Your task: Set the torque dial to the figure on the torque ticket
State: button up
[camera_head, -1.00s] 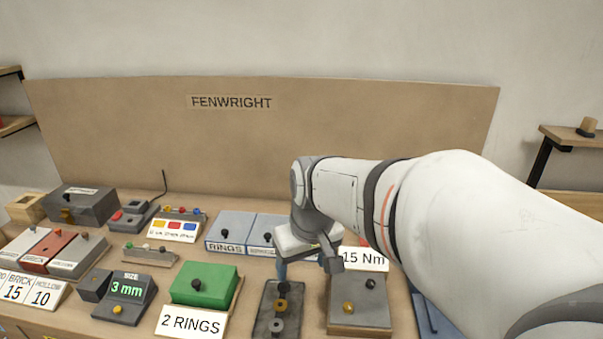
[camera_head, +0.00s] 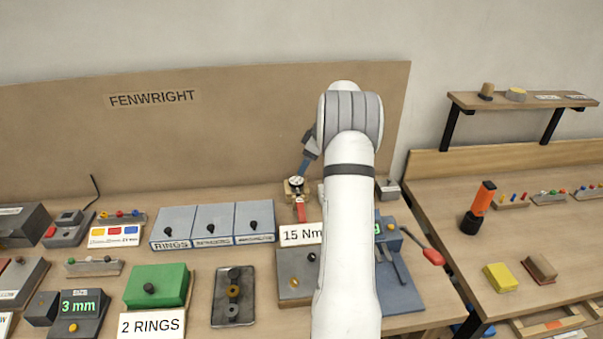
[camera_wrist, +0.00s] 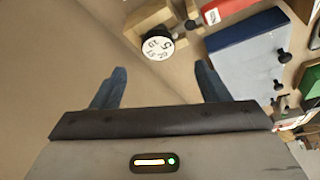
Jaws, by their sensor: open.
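The torque ticket reads "15 Nm" (camera_head: 301,234) on a white card at the bench's middle, partly hidden by my arm. The torque dial (camera_head: 296,184) is a small white disc on a tan block at the back of the bench. In the wrist view the dial (camera_wrist: 158,44) shows dark figures around its face, with 15 and 10 seemingly among them; its setting is too small to read surely. My gripper (camera_wrist: 158,76) is open and empty, with the dial beyond its fingertips and apart from them. In the head view its blue finger (camera_head: 307,160) shows just above the dial.
Blue-grey lidded bins (camera_head: 213,225) lie to the left, also close by in the wrist view (camera_wrist: 248,62). A back panel (camera_head: 200,130) rises behind. My arm hides part of the bench.

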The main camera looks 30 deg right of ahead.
aim_at(297, 181)
jog(key=p+x, duration=0.2)
jog(key=x, duration=0.6)
jog(key=shift+c, duration=0.2)
